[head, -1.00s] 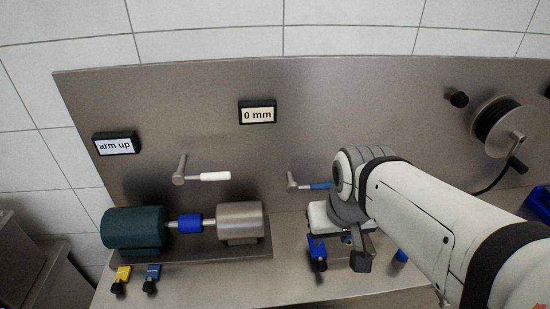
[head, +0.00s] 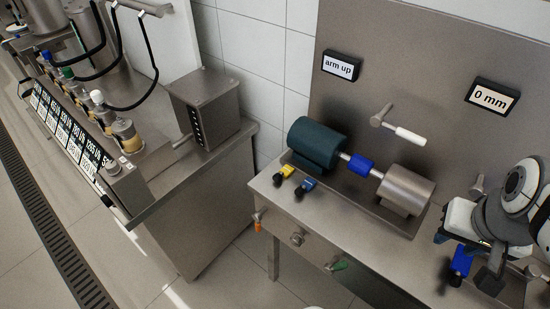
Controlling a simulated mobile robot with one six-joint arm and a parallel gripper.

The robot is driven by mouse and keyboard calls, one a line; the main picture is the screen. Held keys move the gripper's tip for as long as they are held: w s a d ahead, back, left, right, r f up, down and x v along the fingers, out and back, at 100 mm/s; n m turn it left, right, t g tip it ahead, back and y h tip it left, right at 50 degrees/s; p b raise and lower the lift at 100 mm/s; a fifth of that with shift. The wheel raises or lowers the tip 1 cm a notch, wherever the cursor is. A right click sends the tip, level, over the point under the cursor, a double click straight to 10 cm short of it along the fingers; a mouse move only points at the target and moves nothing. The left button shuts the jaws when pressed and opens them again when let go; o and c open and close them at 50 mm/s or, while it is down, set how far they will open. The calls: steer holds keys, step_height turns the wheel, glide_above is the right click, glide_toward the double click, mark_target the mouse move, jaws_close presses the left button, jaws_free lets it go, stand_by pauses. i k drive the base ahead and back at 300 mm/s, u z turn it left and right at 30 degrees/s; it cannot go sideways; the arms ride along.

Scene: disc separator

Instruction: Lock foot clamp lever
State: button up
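Another blue clamp piece with a black knob (head: 460,263) is at the lower right, beside my gripper. No label shows which is the foot clamp lever. My gripper (head: 468,256) is at the right edge of the head view, pointing down over the bench. Its dark fingers are partly hidden, so I cannot tell its opening or any contact with the blue clamp.
A blue coupling (head: 360,164) joins the motor to a steel cylinder (head: 407,190). A white-handled lever (head: 408,135) sticks out of the back panel. Orange (head: 258,226) and green (head: 339,266) handles are on the bench front.

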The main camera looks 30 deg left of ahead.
mark_target(257, 217)
steer(key=u, duration=1.8)
steer(key=k, duration=1.1)
steer(key=u, duration=0.65)
steer(key=i, duration=1)
